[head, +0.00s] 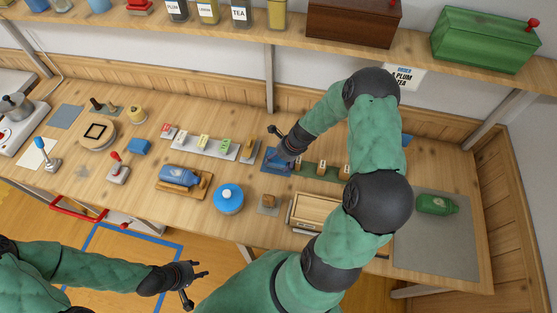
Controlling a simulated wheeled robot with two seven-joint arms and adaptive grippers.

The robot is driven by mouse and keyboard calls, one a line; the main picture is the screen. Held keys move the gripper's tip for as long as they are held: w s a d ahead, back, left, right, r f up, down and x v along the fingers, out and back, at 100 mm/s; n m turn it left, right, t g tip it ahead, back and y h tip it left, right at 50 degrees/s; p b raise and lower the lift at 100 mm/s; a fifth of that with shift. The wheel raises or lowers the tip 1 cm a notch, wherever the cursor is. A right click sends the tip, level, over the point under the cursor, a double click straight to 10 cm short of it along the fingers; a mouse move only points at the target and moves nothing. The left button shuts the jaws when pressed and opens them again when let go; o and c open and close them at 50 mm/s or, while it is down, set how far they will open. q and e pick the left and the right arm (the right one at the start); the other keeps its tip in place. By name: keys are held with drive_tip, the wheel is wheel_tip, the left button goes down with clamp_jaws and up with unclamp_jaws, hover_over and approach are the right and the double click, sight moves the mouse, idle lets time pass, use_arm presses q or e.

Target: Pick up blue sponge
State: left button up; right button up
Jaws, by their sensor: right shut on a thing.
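My left gripper (199,284) is open and empty, in front of the bench's front edge.
My right arm crosses the bench's right half.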

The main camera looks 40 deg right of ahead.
sight(275, 160)
wheel_tip(275, 160, up, 3)
drive_tip(key=shift+p, duration=0.55)
drive_tip(key=s+a+r+p, duration=0.4)
drive_tip(key=s+a+r, duration=0.3)
drive_tip(key=a, duration=0.5)
wheel_tip(275, 160, up, 2)
drive_tip(key=shift+r, duration=0.1)
